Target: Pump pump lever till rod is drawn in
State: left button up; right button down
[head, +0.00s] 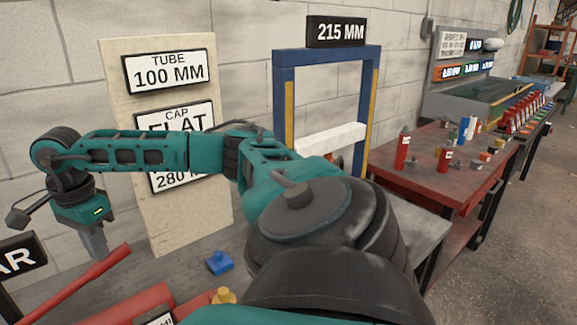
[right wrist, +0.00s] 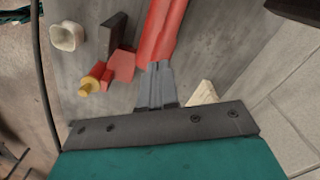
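The red pump lever (head: 82,284) slants up to the right at the lower left of the head view. A red pump body (head: 130,305) lies under it, cut off by the lower edge. My right gripper (head: 98,252) points down just behind the lever. In the right wrist view its grey fingers (right wrist: 156,66) are side by side and look shut. A long red part (right wrist: 160,30) starts at their tips; I cannot tell whether they touch it. I cannot make out the rod. My left gripper is not in view.
A blue press frame (head: 283,110) with a white crossbeam (head: 330,138) stands behind my right arm, which hides part of it. A blue block (head: 220,263) and a yellow knob (head: 223,296) are near the pump. A sign board (head: 120,75) leans at the wall. A red table (head: 440,180) stands right.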

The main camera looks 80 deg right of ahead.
notch_tip(320, 180, down, 8)
jog(key=b, duration=0.4)
jog(key=shift+r+b, duration=0.1)
jog(key=shift+b, duration=0.25)
jog(key=shift+r+p, duration=0.3)
jog(key=shift+p, duration=0.05)
notch_tip(320, 180, up, 8)
jog(key=p, duration=0.6)
jog(key=shift+f, duration=0.25)
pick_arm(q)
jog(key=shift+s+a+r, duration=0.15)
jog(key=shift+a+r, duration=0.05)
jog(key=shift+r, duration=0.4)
pick_arm(e)
jog(key=shift+f, duration=0.1)
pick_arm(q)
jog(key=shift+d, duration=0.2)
